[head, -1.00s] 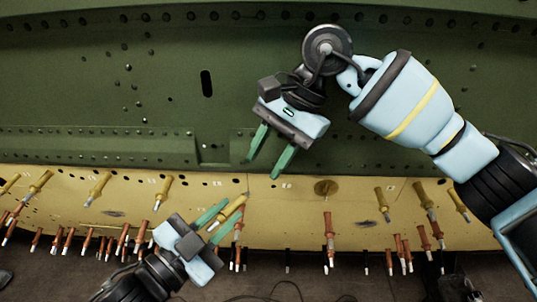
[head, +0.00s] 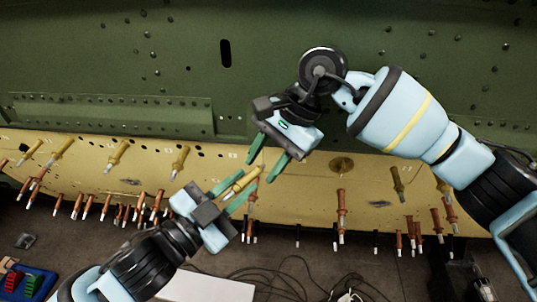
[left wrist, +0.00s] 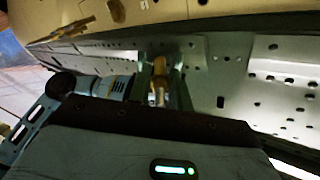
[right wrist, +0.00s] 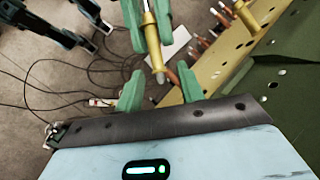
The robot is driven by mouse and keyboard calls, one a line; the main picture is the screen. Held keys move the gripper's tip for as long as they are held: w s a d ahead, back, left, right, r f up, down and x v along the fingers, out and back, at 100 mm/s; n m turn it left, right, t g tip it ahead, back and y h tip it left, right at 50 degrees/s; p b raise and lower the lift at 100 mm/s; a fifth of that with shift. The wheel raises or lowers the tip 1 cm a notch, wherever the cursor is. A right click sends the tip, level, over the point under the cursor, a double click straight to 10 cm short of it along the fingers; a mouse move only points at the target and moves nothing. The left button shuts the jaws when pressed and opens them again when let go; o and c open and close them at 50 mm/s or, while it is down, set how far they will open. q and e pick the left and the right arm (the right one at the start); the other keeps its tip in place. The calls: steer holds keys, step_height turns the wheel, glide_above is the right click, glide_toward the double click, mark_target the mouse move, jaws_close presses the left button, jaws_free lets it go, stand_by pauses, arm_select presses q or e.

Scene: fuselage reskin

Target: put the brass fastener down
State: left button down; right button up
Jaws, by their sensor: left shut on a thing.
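The brass fastener (head: 240,184) is held between the green fingers of my left gripper (head: 236,191), in front of the yellow skin panel. It also shows between the fingers in the left wrist view (left wrist: 158,76) and from the tip side in the right wrist view (right wrist: 154,42). My right gripper (head: 268,159) is open and empty just above and right of the fastener. In the right wrist view, the fastener's lower tip points down toward the gap between the right gripper's fingers (right wrist: 160,88). The fastener's grip area is partly hidden by the left fingers.
The yellow panel (head: 300,185) carries several brass and copper-coloured fasteners along its lower part. The green fuselage skin (head: 130,60) rises behind. A blue tray (head: 40,286) with red and green items sits at the lower left. A white sheet (head: 208,288) and cables lie on the floor.

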jaws_close()
arm_select(q)
steer(key=c, duration=1.2)
jaws_free()
steer(key=shift+v, duration=3.75)
steer(key=shift+r, duration=0.1)
